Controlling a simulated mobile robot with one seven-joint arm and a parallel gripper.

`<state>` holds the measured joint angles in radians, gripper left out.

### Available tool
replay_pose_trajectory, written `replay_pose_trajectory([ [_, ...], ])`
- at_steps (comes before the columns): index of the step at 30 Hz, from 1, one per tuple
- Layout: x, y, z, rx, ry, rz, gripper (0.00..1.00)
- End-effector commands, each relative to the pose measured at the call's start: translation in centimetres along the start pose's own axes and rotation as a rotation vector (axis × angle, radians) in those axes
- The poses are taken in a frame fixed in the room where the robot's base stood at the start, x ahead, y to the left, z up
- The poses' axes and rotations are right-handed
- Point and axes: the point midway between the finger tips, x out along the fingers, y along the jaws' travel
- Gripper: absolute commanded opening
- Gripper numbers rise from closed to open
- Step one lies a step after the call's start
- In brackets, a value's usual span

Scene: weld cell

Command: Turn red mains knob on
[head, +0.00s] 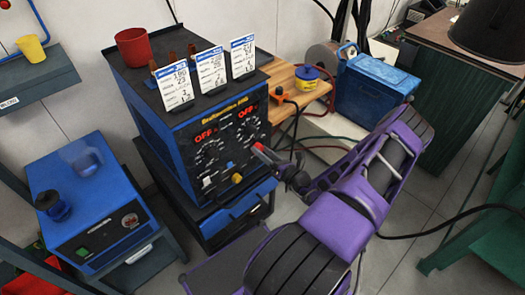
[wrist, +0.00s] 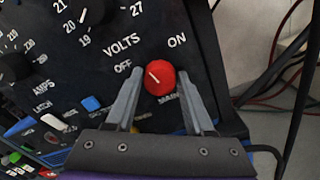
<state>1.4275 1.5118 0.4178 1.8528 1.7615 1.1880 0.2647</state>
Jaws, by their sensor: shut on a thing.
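The red mains knob (wrist: 159,77) is on the dark front panel of the blue welding machine (head: 160,142). In the wrist view its white pointer line tilts up and left, toward the OFF label (wrist: 123,67); the ON label (wrist: 177,40) is up and right. My gripper (wrist: 159,80) has one finger on each side of the knob and is shut on it. In the head view my arm reaches in from the lower right to the panel's right side. Two red displays (head: 205,136) on the panel read OFF.
A black knob (wrist: 92,10) sits above and left of the red one, with small switches lower left. On the machine's top stand a red cup (head: 132,47) and several white cards (head: 210,70). A blue toolbox (head: 372,92) and cables lie to the right.

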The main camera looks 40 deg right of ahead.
Motion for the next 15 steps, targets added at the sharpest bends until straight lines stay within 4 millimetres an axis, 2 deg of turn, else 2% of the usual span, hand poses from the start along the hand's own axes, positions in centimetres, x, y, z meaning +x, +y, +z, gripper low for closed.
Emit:
replay_pose_trajectory([
  [15,-0.12,-0.25,-0.20,0.492,0.002,-0.003,0.00],
])
